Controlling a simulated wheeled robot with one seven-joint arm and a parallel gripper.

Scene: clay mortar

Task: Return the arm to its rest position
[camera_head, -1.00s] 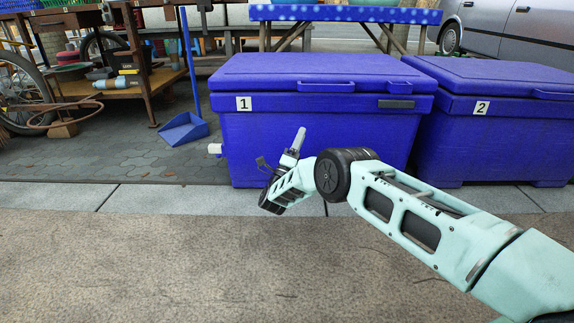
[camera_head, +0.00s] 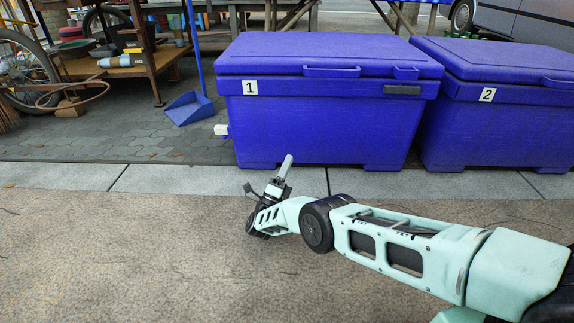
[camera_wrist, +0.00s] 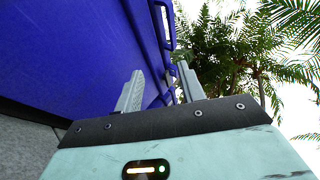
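My arm (camera_head: 400,245) reaches in from the lower right of the head view, over the brown pavement. My gripper (camera_head: 285,165) is at its far end, pointing up, in front of the blue cooler labelled 1 (camera_head: 320,115). In the wrist view its two grey fingers stand apart with nothing held between them, so my gripper (camera_wrist: 160,72) is open. The wrist view looks upward past the cooler's blue side (camera_wrist: 75,50). In the head view the fingers overlap, and their gap is hidden.
A second blue cooler labelled 2 (camera_head: 490,125) stands at the right. A blue dustpan (camera_head: 190,107) stands left of cooler 1. A wooden cart (camera_head: 115,65) and a wheel (camera_head: 22,75) are at the far left. The pavement (camera_head: 110,260) at lower left is clear.

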